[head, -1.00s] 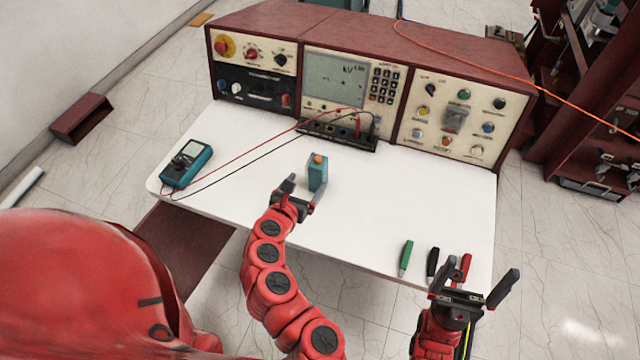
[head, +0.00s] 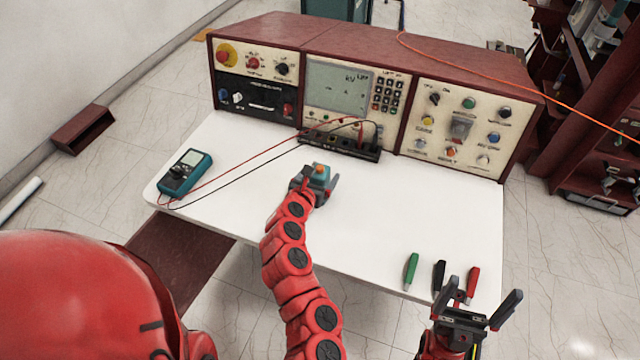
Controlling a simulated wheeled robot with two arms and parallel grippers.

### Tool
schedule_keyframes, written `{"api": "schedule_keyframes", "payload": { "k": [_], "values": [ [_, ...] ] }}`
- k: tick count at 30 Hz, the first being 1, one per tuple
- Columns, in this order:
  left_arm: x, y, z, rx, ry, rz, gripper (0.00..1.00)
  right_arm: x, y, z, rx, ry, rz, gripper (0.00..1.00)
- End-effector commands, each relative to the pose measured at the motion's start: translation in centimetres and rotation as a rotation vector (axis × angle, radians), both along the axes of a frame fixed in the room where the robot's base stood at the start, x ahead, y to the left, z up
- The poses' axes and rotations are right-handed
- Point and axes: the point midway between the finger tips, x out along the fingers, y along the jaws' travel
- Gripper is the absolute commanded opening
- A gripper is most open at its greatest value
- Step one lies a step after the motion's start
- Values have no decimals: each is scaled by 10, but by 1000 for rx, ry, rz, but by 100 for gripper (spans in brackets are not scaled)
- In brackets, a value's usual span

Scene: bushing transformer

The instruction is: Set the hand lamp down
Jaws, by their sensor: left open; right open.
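My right gripper (head: 482,297) is open and empty at the table's front right edge, apart from the block.
A control console (head: 350,90) runs along the table's back, with a black terminal strip (head: 340,146) before it. A teal meter (head: 184,172) with red and black leads lies left. Green (head: 410,270), black (head: 438,276) and red (head: 472,284) pen-like pieces lie front right.

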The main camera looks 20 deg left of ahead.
Motion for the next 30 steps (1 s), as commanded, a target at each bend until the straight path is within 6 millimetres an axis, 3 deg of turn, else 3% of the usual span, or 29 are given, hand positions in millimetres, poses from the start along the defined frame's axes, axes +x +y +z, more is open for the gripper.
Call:
{"api": "schedule_keyframes", "payload": {
  "k": [8, 23, 30],
  "values": [
    [2, 1, -1, 0, 1, 1, 90, 0, 0, 0, 0, 0, 0, 100],
    [2, 0, -1, 0, 1, 0, 0, 0, 0, 0, 0, 0, 0, 100],
    [2, 0, -1, 0, 0, 0, 0, 0, 0, 0, 0, 0, 0, 100]
  ]
}}
